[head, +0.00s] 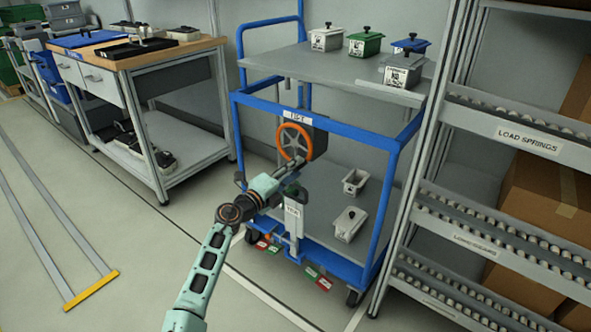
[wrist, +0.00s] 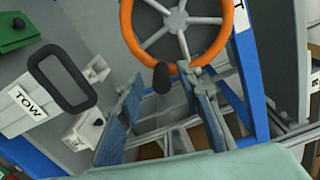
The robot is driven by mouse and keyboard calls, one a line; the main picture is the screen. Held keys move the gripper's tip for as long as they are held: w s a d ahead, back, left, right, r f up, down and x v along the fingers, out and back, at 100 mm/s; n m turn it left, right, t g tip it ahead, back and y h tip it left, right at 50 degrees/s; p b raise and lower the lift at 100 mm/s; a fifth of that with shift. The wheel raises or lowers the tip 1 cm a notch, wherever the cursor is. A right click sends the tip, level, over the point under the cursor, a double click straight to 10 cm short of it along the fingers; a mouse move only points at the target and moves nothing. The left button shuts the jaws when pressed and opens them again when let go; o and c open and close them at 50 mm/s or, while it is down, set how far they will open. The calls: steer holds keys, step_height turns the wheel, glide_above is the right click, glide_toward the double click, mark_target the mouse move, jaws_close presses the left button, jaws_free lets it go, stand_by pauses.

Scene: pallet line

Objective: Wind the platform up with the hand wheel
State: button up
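The hand wheel (head: 281,146) has an orange rim and grey spokes and sits on a dark box labelled LIFT on the blue-framed cart. In the wrist view the wheel (wrist: 132,38) fills the upper middle, and a black knob (wrist: 162,78) stands at its lower edge. The grey platform (head: 300,65) is the cart's top deck, level above the wheel. My gripper (wrist: 165,92) is open, its two fingers spread on either side below the wheel, with the knob showing between the fingertips. Whether a finger touches the wheel cannot be told. In the head view my wrist hides the fingers partly.
Several lidded boxes (head: 365,43) stand on the platform. Two small bins (head: 350,224) are on the lower deck. A TOW handle (wrist: 62,80) is left of my fingers. A roller rack (head: 500,137) stands close on the right, a workbench (head: 150,55) on the left.

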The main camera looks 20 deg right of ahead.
steer(key=v, duration=0.6)
steer(key=shift+s+a, duration=0.25)
steer(key=shift+a, duration=0.1)
steer(key=shift+c, duration=0.5)
